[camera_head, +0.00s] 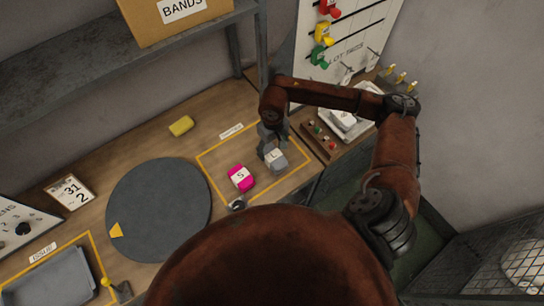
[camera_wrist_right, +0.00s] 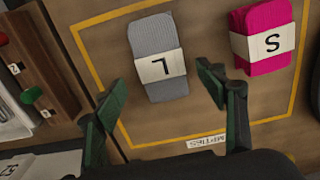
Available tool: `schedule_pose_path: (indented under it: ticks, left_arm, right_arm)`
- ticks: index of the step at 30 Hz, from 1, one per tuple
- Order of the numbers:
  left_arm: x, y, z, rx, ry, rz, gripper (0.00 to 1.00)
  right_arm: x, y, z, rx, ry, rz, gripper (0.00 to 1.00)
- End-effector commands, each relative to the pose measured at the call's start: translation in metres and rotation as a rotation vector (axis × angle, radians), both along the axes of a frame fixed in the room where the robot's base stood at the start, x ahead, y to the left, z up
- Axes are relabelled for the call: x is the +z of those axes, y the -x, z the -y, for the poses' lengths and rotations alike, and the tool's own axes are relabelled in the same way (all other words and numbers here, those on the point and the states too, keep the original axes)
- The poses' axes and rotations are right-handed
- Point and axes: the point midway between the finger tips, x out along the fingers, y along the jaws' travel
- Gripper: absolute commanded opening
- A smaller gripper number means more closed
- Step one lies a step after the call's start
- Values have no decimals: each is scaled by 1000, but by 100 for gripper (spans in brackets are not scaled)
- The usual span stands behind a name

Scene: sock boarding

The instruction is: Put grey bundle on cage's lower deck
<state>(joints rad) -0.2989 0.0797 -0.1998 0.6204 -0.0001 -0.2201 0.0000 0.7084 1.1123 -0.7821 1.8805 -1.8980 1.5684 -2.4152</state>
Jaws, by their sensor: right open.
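The grey bundle (camera_head: 275,158), with a white band marked L, lies on the wooden bench inside a yellow taped outline. It also shows in the right wrist view (camera_wrist_right: 158,40). My right gripper (camera_head: 268,148) is over the bundle's far left end in the head view. In the wrist view its two fingers (camera_wrist_right: 160,78) are spread apart at the bundle's near end, one toward each side; contact cannot be told. A dark mesh cage (camera_head: 490,262) shows at the lower right, with something pale behind the mesh. Its lower deck cannot be made out. My left gripper is not in view.
A pink bundle (camera_head: 241,178) marked S lies close beside the grey one. A yellow bundle (camera_head: 181,126) and a round dark disc (camera_head: 158,208) are farther left. A button box (camera_head: 319,140) and white tray (camera_head: 340,132) stand right. A shelf (camera_head: 100,60) overhangs the bench's back.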

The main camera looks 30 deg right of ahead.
Motion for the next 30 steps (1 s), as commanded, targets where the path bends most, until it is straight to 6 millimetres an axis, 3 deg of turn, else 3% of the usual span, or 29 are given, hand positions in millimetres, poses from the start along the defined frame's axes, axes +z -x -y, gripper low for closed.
schedule_pose_path:
  ticks: [15, 23, 30]
  left_arm:
    - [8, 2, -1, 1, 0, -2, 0]
    - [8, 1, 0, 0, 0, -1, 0]
    - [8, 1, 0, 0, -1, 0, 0]
  right_arm:
    - [-62, 5, -4, 2, -8, -2, 65]
    - [-65, 5, -3, 1, -6, 0, 65]
    - [-65, 5, -3, 1, -7, -1, 49]
